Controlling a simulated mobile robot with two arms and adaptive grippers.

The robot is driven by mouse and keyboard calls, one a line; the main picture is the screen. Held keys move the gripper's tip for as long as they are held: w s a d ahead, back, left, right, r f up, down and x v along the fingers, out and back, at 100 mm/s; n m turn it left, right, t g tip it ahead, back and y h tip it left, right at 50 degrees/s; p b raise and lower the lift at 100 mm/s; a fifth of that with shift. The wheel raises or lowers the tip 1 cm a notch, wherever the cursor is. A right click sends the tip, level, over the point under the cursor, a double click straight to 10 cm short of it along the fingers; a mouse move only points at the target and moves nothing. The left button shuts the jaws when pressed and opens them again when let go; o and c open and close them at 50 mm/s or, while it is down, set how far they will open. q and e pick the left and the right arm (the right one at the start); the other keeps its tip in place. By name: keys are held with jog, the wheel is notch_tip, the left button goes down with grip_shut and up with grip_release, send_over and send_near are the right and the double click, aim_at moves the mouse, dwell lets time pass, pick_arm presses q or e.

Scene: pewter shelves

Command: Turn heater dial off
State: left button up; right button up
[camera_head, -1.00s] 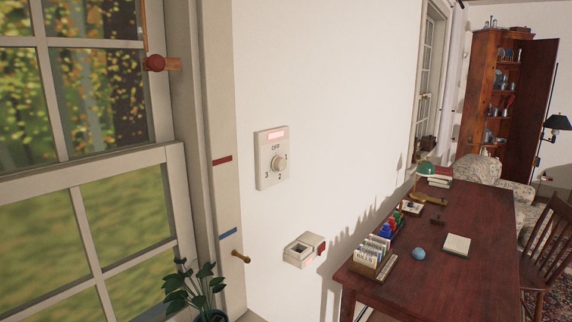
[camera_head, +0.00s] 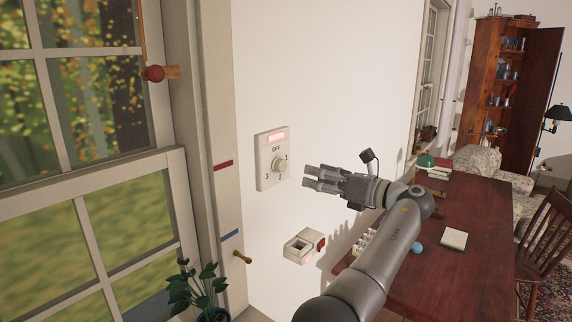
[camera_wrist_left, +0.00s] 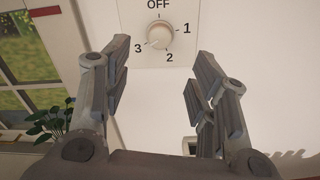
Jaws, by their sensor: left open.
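The heater dial is a round cream knob (camera_head: 279,165) on a white wall plate (camera_head: 265,176) marked OFF, 1, 2 and 3, with a pale red lit window at its top. In the left wrist view the knob (camera_wrist_left: 160,35) seems to have its small mark at the lower left, near 3. My left gripper (camera_head: 309,178) is open and empty, its fingers pointing at the plate from the right, apart from the knob. In the left wrist view the knob lies beyond and above the gap between the fingertips (camera_wrist_left: 157,70). My right gripper is not in view.
A white wall box (camera_head: 300,246) with a red part is below the dial. A wooden desk (camera_head: 470,215) with small items stands at the right.

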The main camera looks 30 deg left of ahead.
aim_at(284, 166)
pick_arm(q)
jog(key=a+p, duration=0.1)
jog(key=a, duration=0.2)
jog(key=a+p, duration=0.1)
jog(key=a, duration=0.2)
jog(key=a+p, duration=0.1)
jog(key=a, duration=0.2)
jog(key=shift+w+a+r, duration=0.15)
jog(key=shift+w+a, duration=0.1)
jog(key=shift+w, duration=0.1)
jog(key=shift+w+a, duration=0.1)
jog(key=shift+a, duration=0.5)
jog(key=c, duration=1)
